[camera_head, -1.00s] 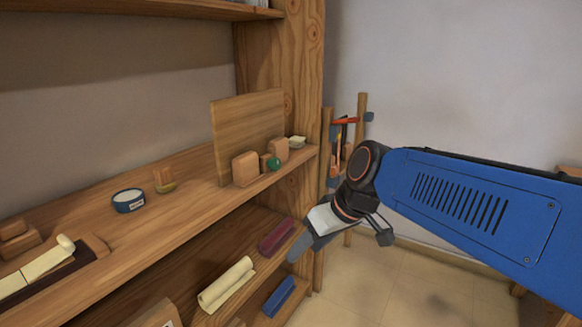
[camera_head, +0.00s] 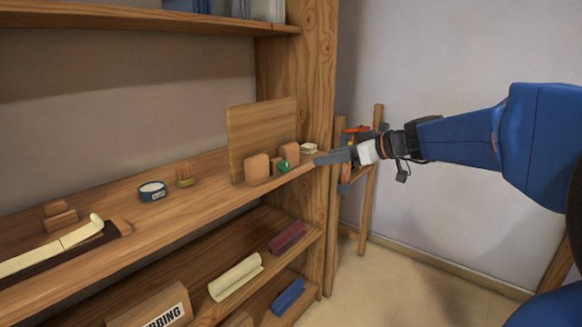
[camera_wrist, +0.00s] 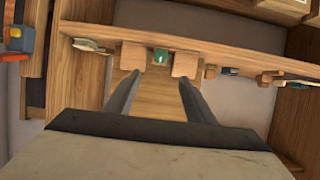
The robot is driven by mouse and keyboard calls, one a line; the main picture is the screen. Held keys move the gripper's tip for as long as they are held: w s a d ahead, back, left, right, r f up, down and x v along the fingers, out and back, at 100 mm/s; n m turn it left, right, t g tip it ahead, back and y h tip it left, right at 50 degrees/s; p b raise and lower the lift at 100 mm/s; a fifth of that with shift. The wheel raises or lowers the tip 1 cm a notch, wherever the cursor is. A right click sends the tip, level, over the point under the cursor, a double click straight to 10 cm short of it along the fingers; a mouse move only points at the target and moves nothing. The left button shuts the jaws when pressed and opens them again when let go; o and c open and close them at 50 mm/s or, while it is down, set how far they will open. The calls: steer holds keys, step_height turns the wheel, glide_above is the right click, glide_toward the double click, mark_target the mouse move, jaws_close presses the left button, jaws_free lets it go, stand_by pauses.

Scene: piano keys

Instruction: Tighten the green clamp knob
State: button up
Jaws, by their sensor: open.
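The green clamp knob (camera_head: 283,166) sits at the front of a small wooden clamp, between two wooden blocks (camera_head: 257,168), on the middle shelf in front of an upright wooden board (camera_head: 262,138). The knob also shows in the wrist view (camera_wrist: 160,56), near the top middle with a pale mark on its face. My gripper (camera_head: 318,160) is just right of the knob in the head view, at about shelf height. In the wrist view its two fingers (camera_wrist: 160,82) are apart with nothing between them, and the knob lies beyond the fingertips, apart from them.
A small pale item (camera_head: 308,148) lies right of the blocks, near the wooden post (camera_head: 318,70). A tool rack (camera_head: 358,165) stands behind my gripper. Open floor lies right of the shelf.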

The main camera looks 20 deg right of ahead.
mark_target(287, 166)
steer(key=x, duration=1.6)
steer(key=shift+a+f, duration=0.1)
steer(key=shift+f, duration=0.05)
steer(key=c, duration=1)
